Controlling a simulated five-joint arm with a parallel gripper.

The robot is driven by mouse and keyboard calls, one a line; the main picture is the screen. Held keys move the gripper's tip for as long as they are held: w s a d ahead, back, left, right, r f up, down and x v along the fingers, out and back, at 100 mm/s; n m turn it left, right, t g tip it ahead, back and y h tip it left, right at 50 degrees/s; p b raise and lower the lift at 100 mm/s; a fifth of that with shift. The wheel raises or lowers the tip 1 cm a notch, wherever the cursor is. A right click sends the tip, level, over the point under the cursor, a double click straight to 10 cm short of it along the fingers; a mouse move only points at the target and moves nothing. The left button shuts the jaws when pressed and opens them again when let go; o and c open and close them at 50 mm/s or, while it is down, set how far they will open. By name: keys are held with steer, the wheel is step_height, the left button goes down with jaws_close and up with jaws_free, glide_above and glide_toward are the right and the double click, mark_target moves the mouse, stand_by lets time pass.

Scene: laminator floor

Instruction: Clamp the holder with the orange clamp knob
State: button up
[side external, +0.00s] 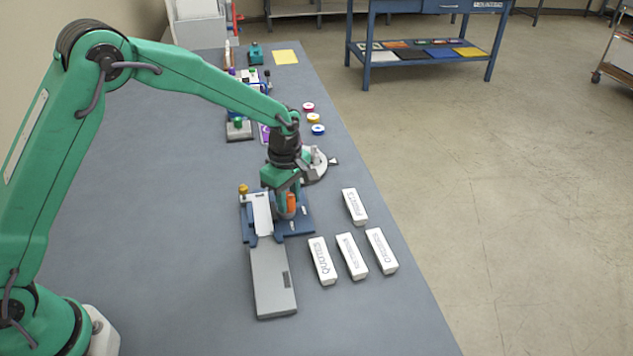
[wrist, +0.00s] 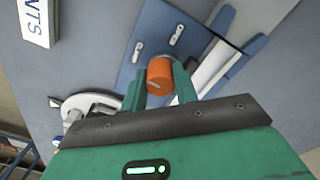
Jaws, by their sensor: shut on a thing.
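The orange clamp knob (wrist: 160,74) is between my gripper's two green fingers (wrist: 160,90) in the wrist view. The gripper is shut on it. In the side external view my gripper (side external: 291,205) points down over the blue fixture, and the orange knob (side external: 291,202) shows at its fingers. The blue holder plate (side external: 299,223) lies flat on the table and shows in the wrist view too (wrist: 150,45). A light strip (side external: 262,213) lies along its left part. A small yellow knob (side external: 243,189) stands at its far left corner. The underside of the orange knob is hidden.
Several white labelled blocks (side external: 352,256) lie right of the fixture. A grey flat device (side external: 272,280) lies in front of it. A round grey tool (side external: 316,164) sits just behind my gripper. Small coloured rolls (side external: 313,118) lie farther back. The table's left side is clear.

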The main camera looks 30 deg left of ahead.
mark_target(288, 195)
steer(key=shift+r+n, duration=0.1)
steer(key=shift+n, duration=0.4)
steer(key=o, duration=1)
steer(key=shift+c, duration=0.2)
steer(key=shift+r, duration=3.85)
